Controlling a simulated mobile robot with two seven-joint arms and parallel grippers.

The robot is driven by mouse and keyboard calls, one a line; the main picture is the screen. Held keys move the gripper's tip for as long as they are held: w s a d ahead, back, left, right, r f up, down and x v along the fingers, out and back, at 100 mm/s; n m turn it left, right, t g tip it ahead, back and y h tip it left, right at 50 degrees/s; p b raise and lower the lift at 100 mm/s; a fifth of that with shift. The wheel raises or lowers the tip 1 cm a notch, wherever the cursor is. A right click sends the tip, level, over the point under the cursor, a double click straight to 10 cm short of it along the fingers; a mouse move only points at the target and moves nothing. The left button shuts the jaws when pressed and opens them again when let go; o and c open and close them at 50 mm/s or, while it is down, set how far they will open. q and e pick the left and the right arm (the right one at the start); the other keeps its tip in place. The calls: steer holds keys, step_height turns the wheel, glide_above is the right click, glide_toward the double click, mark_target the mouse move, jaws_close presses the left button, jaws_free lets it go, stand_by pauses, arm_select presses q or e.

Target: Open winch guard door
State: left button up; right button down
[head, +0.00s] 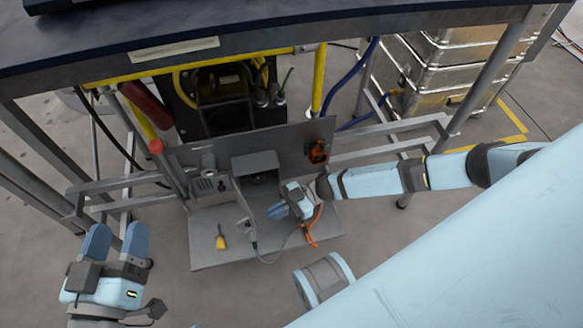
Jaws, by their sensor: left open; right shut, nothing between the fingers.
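A black winch-like machine (218,97) sits in a yellow frame under the dark-topped table. A grey upright panel (285,143) stands low in front of it, with a flat grey plate (207,257) at its foot. I cannot tell which part is the winch guard door, or whether it is open. My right gripper (272,211) is shut and empty, low over the plate, in front of the panel. Whether it touches anything is unclear. My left gripper (118,231) is open and empty, left of the plate and apart from it.
A yellow-handled tool (220,242), a grey plug with cable (246,228) and an orange cord (308,232) are on or over the plate. Metal cases (440,75) stand back right.

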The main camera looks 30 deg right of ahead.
mark_target(254, 224)
arm_select(q)
steer(key=shift+f+g+b, duration=0.35)
steer(key=shift+f+g, duration=0.05)
steer(key=shift+f, duration=0.45)
arm_select(e)
steer(key=a, duration=0.3)
steer(key=shift+a, duration=0.15)
steer(key=a+m+t+p, duration=0.1)
steer(key=t+p, duration=0.1)
steer(key=a+m+t+p, duration=0.1)
steer(key=t, duration=0.1)
steer(key=shift+a+r+m+h+p, duration=0.1)
steer(key=shift+a+m+h+p, duration=0.2)
steer(key=shift+a+m+p, duration=0.1)
arm_select(q)
steer(key=r+t, duration=0.1)
steer(key=r, duration=0.1)
steer(key=r+t, duration=0.1)
steer(key=r, duration=0.2)
steer(key=shift+s+a+r, duration=0.1)
steer(key=shift+a+r, duration=0.05)
steer(key=shift+a, duration=0.05)
